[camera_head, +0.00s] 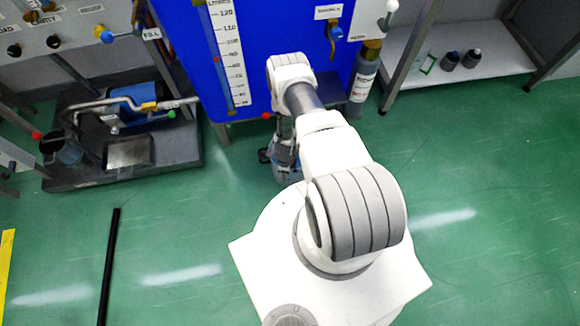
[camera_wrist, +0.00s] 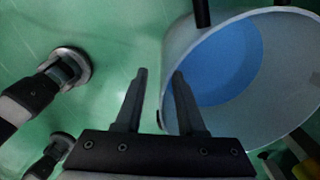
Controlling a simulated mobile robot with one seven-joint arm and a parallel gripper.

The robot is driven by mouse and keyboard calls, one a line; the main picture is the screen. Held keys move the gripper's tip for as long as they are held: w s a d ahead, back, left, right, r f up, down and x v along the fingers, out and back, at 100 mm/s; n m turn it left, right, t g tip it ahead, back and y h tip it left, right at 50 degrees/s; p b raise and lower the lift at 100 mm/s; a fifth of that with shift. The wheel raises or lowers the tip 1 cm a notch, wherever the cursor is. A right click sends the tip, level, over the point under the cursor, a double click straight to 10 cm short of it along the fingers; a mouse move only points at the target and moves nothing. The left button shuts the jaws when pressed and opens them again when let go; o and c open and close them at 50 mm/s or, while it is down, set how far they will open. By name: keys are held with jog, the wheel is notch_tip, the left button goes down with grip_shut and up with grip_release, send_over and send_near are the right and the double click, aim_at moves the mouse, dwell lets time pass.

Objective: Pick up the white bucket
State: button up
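The white bucket (camera_wrist: 287,85) fills the right side of the wrist view, seen tilted through its open mouth, with a blue area (camera_wrist: 228,62) inside. My gripper (camera_wrist: 159,72) is open, with a clear gap between its two dark fingers. The left finger shows against the green floor, outside the bucket. The right finger overlaps the bucket's left rim in the picture. I cannot tell whether either finger touches the rim. In the head view my arm reaches down in front of the blue tank, and the bucket is mostly hidden there.
A blue tank (camera_head: 178,38) with a level scale (camera_head: 222,45) stands just beyond my arm. A dark platform with a blue motor (camera_head: 143,97) is at left. Dark round feet (camera_wrist: 70,66) show at left in the wrist view. Green floor at right (camera_head: 480,190) is clear.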

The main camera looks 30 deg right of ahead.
jog(key=shift+f, duration=0.3)
grip_shut()
dwell(1.1)
jog(key=shift+w+d, duration=0.1)
